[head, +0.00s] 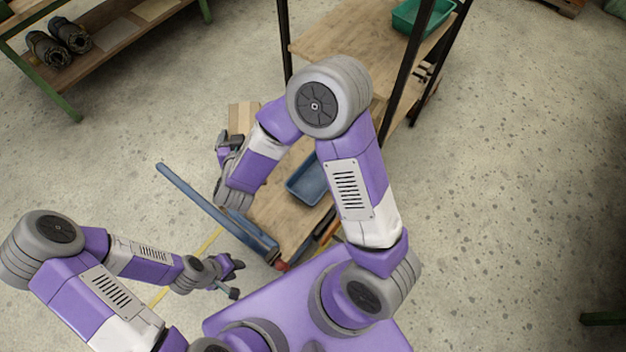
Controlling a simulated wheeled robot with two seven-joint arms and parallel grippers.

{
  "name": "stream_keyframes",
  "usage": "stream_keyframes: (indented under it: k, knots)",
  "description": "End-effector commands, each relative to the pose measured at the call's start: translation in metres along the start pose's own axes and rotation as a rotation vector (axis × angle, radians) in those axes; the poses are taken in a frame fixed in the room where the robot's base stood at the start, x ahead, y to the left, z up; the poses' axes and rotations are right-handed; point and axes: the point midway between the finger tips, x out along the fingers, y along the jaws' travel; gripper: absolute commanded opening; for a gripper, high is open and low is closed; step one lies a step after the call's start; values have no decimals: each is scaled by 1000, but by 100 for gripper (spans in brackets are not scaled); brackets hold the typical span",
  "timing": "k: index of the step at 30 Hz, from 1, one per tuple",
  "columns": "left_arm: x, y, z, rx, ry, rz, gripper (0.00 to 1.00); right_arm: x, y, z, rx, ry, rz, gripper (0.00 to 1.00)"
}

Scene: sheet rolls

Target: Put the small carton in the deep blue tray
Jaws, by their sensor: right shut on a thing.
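The small carton (243,117) is a tan box with a lighter strip, beyond the wooden bench. My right gripper (226,141) is shut on it at the bench's far left end; the contact is mostly hidden by the gripper and wrist. The deep blue tray (304,186) sits on the bench, to the right of my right wrist, its right side partly hidden by my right arm. My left gripper (238,279) is open and empty, low in front of the bench's near end.
The wooden bench (268,208) has a blue bar (205,203) slanting along its left. A shelf rack (325,43) with dark posts and a green tray (418,17) stands behind. Dark rolls (69,35) lie on a rack at upper left.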

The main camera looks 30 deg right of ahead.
Motion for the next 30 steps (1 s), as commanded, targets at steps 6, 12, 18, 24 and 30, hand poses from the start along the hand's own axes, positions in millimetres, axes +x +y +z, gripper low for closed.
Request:
stream_keyframes:
  k: [6,12,18,24,30]
  knots:
    - [34,-13,-1,-1,-1,0,35,77,28,70,70,6,178,10]
    - [59,-22,-2,-1,-1,0,35,139,64,130,134,9,331,10]
    - [85,-32,-3,0,-1,0,35,196,107,189,192,11,471,10]
    - [112,-42,-5,0,-1,0,35,248,154,246,242,12,589,10]
    - [134,-51,-6,0,-1,0,35,287,193,289,273,12,662,10]
